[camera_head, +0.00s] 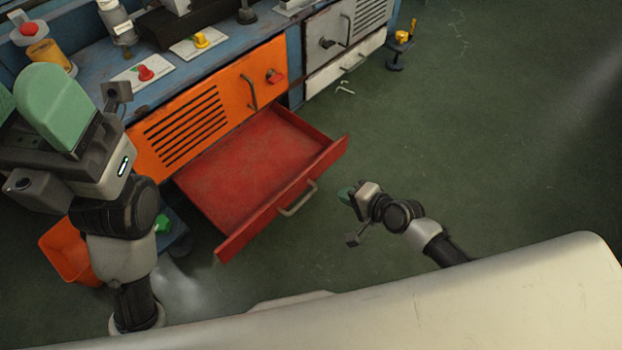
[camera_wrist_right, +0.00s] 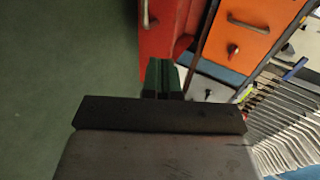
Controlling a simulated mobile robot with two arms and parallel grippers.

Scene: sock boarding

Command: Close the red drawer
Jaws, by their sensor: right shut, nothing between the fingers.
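The red drawer (camera_head: 240,165) is pulled well out of the cabinet, below an orange door, and looks empty. Its front panel carries a metal handle (camera_head: 298,199). The drawer also shows in the right wrist view (camera_wrist_right: 162,35), beyond my fingers. My right gripper (camera_head: 346,194) is shut and empty, with green fingers, just right of the drawer's handle in the head view and apart from it. Its green fingers also show in the right wrist view (camera_wrist_right: 162,76).
The orange door (camera_head: 215,108) has a handle and a red knob. A white drawer (camera_head: 345,65) at the upper right looks shut. An orange bin (camera_head: 68,252) stands at lower left. The green floor in front of and right of the red drawer is mostly clear.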

